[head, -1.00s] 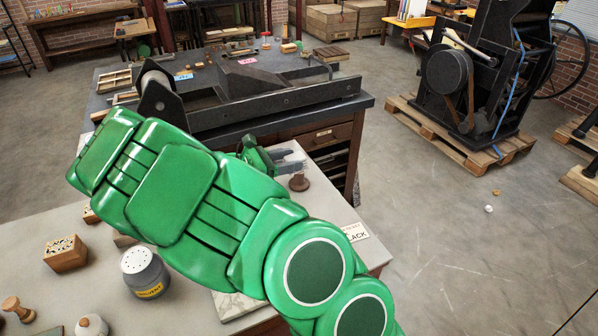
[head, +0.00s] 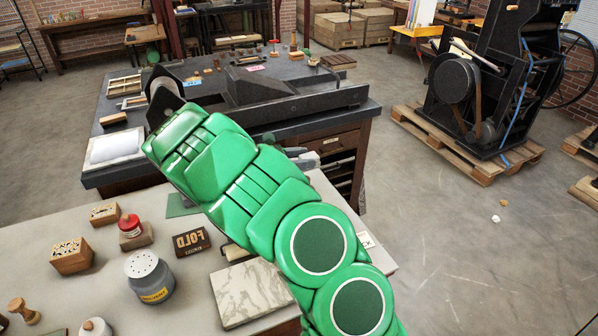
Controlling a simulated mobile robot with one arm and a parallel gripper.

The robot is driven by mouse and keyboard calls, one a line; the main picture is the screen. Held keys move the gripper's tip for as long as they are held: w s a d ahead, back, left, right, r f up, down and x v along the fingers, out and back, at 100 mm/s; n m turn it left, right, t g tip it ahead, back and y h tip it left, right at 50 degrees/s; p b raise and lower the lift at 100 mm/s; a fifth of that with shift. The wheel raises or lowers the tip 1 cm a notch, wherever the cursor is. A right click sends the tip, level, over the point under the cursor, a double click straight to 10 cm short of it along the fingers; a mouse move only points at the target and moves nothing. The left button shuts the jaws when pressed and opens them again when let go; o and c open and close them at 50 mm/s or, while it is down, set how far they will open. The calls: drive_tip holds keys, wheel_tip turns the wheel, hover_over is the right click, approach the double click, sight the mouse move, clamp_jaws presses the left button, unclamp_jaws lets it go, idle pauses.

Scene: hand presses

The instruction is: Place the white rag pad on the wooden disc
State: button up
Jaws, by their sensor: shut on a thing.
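My gripper (head: 304,159) shows only as a small grey part past the far edge of my green arm, above the front table. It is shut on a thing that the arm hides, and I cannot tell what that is. A white round thing with a small wooden knob (head: 95,328) stands at the bottom left, cut by the frame edge; I cannot tell whether it is the white rag pad. I cannot make out the wooden disc for certain.
The front table holds a grey solvent can (head: 149,280), a marble slab (head: 250,293), a FOLD block (head: 192,241), a red-topped item (head: 131,226) and a wooden box (head: 72,256). A dark press bed (head: 300,104) stands behind. Bare floor (head: 440,270) lies to the right.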

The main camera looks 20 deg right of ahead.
drive_tip(key=shift+w+d+f, duration=0.25)
drive_tip(key=shift+w+f, duration=0.6)
drive_tip(key=shift+f, duration=0.7)
drive_tip(key=shift+w+d+f, duration=0.2)
drive_tip(key=shift+w+f, duration=0.7)
drive_tip(key=shift+f, duration=0.6)
drive_tip(key=shift+w+d+f, duration=0.25)
drive_tip(key=shift+w+f, duration=0.6)
drive_tip(key=shift+f, duration=0.7)
drive_tip(key=shift+f, duration=0.1)
drive_tip(key=o, duration=1)
drive_tip(key=shift+a, duration=0.35)
drive_tip(key=a, duration=0.3)
drive_tip(key=a+r, duration=0.1)
drive_tip(key=a, duration=0.3)
drive_tip(key=a+r, duration=0.1)
drive_tip(key=a, duration=0.3)
drive_tip(key=shift+w+a, duration=0.1)
drive_tip(key=shift+w, duration=0.3)
